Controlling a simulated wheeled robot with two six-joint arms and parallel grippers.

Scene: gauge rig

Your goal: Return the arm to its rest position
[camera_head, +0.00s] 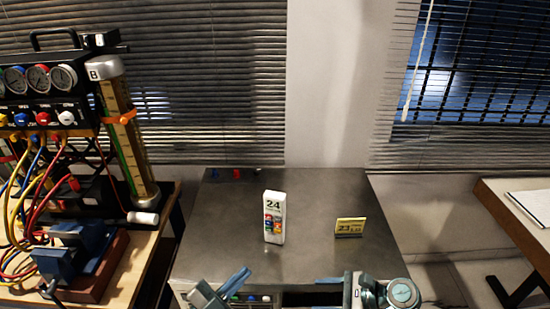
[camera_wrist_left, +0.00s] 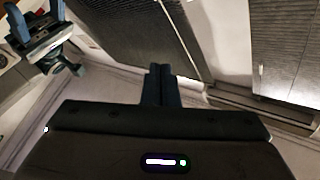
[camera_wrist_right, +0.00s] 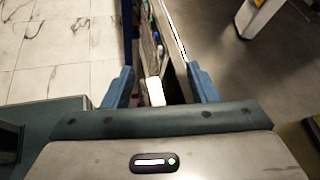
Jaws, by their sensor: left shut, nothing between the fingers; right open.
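My left gripper (camera_head: 240,273) shows at the lower edge of the head view, in front of the grey cabinet. In the left wrist view its dark fingers (camera_wrist_left: 160,85) are together with nothing between them. My right gripper (camera_wrist_right: 160,87) is open in the right wrist view, with its two blue fingers wide apart. It is by the cabinet's front, and a white object beyond shows between the fingers, apart from them.
The grey cabinet top (camera_head: 210,225) carries a white block marked 24 (camera_head: 274,218) and a yellow sign marked 23 (camera_head: 350,227). On the left are a gauge panel (camera_head: 40,80), a tall cylinder (camera_head: 125,135), hoses and a blue vise (camera_head: 75,245). A table (camera_head: 500,205) stands right.

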